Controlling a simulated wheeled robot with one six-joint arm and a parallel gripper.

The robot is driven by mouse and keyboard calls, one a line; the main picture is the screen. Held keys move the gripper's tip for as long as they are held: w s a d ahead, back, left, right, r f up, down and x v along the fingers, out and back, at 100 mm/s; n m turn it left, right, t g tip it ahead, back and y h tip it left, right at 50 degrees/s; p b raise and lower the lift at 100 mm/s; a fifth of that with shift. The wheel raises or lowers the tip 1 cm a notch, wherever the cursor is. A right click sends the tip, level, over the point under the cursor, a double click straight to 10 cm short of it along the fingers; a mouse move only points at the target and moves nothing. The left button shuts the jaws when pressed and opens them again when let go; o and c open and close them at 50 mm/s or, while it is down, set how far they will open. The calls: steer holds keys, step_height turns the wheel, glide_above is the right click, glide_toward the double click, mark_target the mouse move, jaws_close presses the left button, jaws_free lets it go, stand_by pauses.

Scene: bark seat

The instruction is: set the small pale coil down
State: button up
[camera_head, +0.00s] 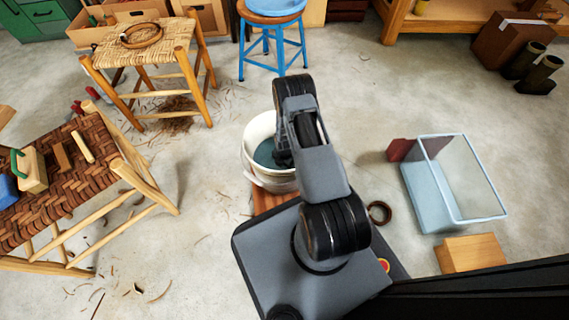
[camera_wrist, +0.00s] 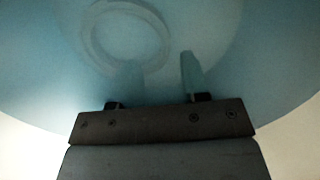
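A pale ring-shaped coil (camera_wrist: 94,32) shows blurred through blue-green water in the wrist view, at the upper left. My gripper (camera_wrist: 160,66) reaches down into the water, its two fingers apart with a clear gap between them. The left finger overlaps the lower edge of the coil in the picture; I cannot tell whether they touch. The coil does not fill the gap between the fingers. In the head view, my arm reaches into the white bucket (camera_head: 256,137) of water and hides the gripper and the coil.
A woven stool (camera_head: 103,52) with a brown coil (camera_head: 141,35) on it stands upper left. A dark woven seat (camera_head: 50,205) holds tools. A blue stool (camera_head: 270,30) stands behind the bucket. A glass tank (camera_head: 427,197) and a dark ring (camera_head: 379,212) lie right.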

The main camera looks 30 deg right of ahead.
steer(key=a+r+m+p, duration=0.2)
steer(key=r+m, duration=0.1)
steer(key=r, duration=1)
steer(key=a+r+m+t+p, duration=0.15)
steer(key=r+m, duration=0.25)
steer(key=r, duration=0.8)
steer(key=a+r+m+p, duration=0.1)
steer(key=r+m+p, duration=0.2)
steer(key=r, duration=1)
steer(key=s+a+r+m, duration=0.2)
steer(key=s+r+m, duration=0.4)
steer(key=s+r, duration=0.1)
steer(key=s+a+r+m+t, duration=0.1)
steer(key=s+a+r+m, duration=0.2)
steer(key=s+r+m, duration=0.4)
steer(key=shift+s+a+r, duration=0.3)
steer(key=shift+s+r, duration=0.35)
steer(key=shift+r, duration=0.2)
